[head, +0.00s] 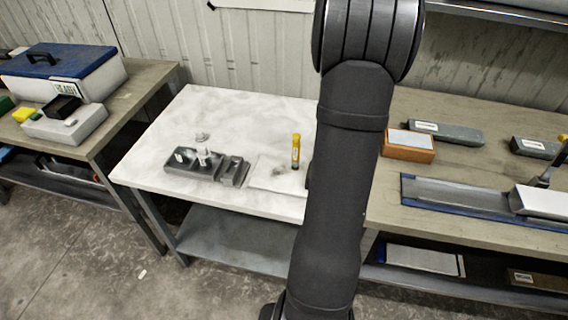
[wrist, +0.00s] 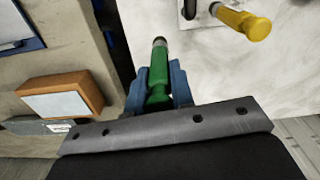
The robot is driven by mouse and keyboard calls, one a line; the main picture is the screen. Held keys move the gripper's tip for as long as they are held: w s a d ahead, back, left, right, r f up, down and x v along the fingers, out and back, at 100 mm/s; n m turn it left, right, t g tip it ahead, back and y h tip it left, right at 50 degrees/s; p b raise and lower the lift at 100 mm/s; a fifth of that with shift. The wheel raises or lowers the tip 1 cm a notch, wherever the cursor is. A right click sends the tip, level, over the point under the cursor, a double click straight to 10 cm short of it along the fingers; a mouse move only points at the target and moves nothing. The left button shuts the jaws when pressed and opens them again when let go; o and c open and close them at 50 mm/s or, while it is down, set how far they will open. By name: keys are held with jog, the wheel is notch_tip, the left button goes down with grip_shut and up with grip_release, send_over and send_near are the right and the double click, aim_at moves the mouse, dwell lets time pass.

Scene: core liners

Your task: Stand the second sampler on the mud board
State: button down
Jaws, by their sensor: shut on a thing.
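In the wrist view, my gripper (wrist: 158,84) has blue fingers shut on a green sampler (wrist: 158,66) with a dark tip. It is over the gap between the wooden bench and the white table. In the head view, my arm hides the gripper and green sampler. A yellow sampler (head: 296,152) stands upright on the pale mud board (head: 263,181) on the white table. It also shows at the upper right of the wrist view (wrist: 246,24), apart from my gripper. The board's right part is hidden behind my arm.
A dark grey tray (head: 205,178) with small items sits left of the board. An orange block with a pale top (head: 408,145) is on the right bench, near a long blue-edged metal trough (head: 455,195). A blue-lidded box (head: 62,75) stands on the left bench.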

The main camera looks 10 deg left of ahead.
jog(key=s+r+n, duration=0.2)
jog(key=s+n, duration=0.5)
jog(key=n, duration=0.1)
jog(key=s+r+n, duration=0.3)
jog(key=s+n, duration=0.3)
jog(key=n, duration=0.2)
jog(key=w+a+f, duration=0.3)
jog(key=a+f, duration=0.8)
jog(key=shift+f+n, duration=0.25)
jog(key=shift+n, duration=0.05)
jog(key=shift+f, duration=0.1)
jog(key=c, duration=1.6)
grip_release()
jog(key=shift+c, duration=0.2)
jog(key=o, duration=0.4)
